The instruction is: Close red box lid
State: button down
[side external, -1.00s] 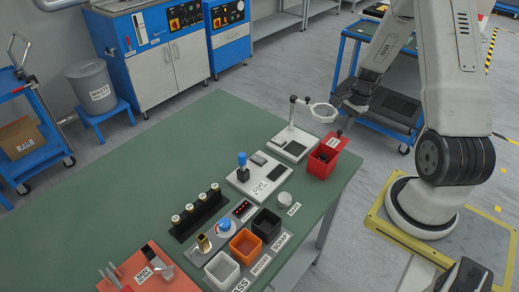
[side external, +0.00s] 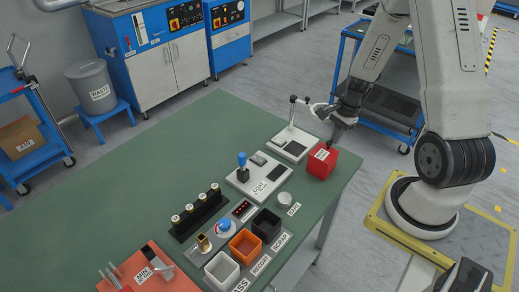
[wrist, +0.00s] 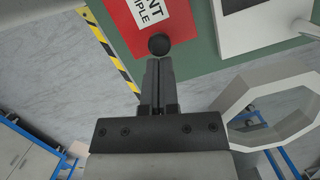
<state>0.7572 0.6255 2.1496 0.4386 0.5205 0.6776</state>
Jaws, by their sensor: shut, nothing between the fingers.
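The red box (side external: 320,163) stands at the right end of the green table. Its lid (side external: 321,154) now lies flat over the top, with a white label on it, and no opening shows. In the wrist view the red lid (wrist: 178,22) has printed lettering on its label and a round black knob (wrist: 159,44) near its edge. My gripper (wrist: 158,62) is shut and empty, with its fingertips right at the knob. I cannot tell whether they touch it. In the side view my gripper (side external: 331,143) is just above the back edge of the box.
A white stand with a ring (side external: 322,111) is close beside my gripper; its frame (wrist: 265,105) also shows in the wrist view. The left of the green table (side external: 130,190) is bare.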

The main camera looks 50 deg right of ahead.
jog(key=shift+a, duration=0.1)
jog(key=s+d+r, duration=0.1)
jog(key=d+r, duration=0.5)
jog(key=r, duration=0.3)
jog(key=shift+s+d+r, duration=0.2)
jog(key=shift+s+r, duration=0.15)
jog(key=shift+r, duration=0.05)
jog(key=w+a+r+n+t+h, duration=0.1)
jog(key=a+n, duration=0.9)
jog(key=a, duration=0.3)
jog(key=w+a+n+h, duration=0.1)
jog(key=a+n, duration=1)
jog(key=a, duration=0.3)
jog(key=shift+w+r+t+h, duration=0.3)
jog(key=shift+r+t, duration=0.05)
jog(key=shift+t, duration=0.05)
jog(key=shift+d, duration=0.1)
